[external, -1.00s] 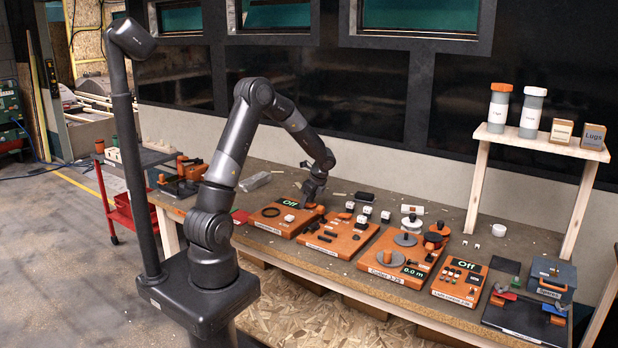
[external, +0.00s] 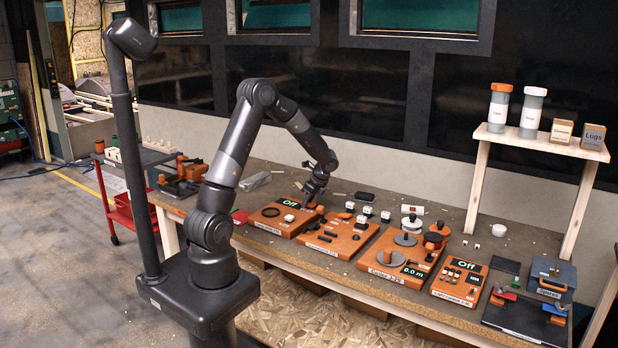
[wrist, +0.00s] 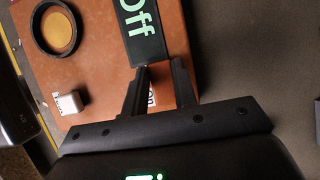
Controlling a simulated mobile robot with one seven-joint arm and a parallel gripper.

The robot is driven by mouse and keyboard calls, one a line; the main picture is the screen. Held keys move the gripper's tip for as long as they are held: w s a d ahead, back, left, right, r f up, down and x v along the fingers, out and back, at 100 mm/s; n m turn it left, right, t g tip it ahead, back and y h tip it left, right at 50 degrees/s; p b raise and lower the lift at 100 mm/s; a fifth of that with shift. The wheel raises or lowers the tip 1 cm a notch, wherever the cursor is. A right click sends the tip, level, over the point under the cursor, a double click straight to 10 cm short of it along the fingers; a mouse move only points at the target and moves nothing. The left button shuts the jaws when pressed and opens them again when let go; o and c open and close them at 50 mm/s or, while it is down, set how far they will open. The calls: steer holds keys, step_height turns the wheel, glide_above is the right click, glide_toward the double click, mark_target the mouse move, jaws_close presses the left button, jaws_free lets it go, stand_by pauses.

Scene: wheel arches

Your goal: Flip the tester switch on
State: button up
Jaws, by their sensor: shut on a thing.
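The tester board is an orange panel (external: 283,225) at the left of the bench group; it also shows in the wrist view (wrist: 105,100). Its dark display (external: 291,203) reads "Off" in green, and the same display is large in the wrist view (wrist: 143,28). My gripper (external: 313,200) is down at the board's back right corner, beside the display. In the wrist view my gripper (wrist: 160,72) has its two dark fingers just below the display, shut on an orange switch piece (wrist: 160,88) that is mostly hidden between them. Part of a white "on" label shows there.
A black ring (wrist: 55,30) and a small white block (wrist: 70,102) sit on the same board. More orange boards stand to the right, one with another "Off" display (external: 468,264). A wooden shelf (external: 540,143) with bottles stands at the right.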

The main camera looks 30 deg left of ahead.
steer(key=shift+d+y, duration=0.3)
steer(key=shift+y, duration=0.75)
steer(key=shift+d+y, duration=0.25)
steer(key=shift+y, duration=0.8)
steer(key=o, duration=1)
steer(key=v, duration=1)
steer(key=shift+d+r, duration=0.3)
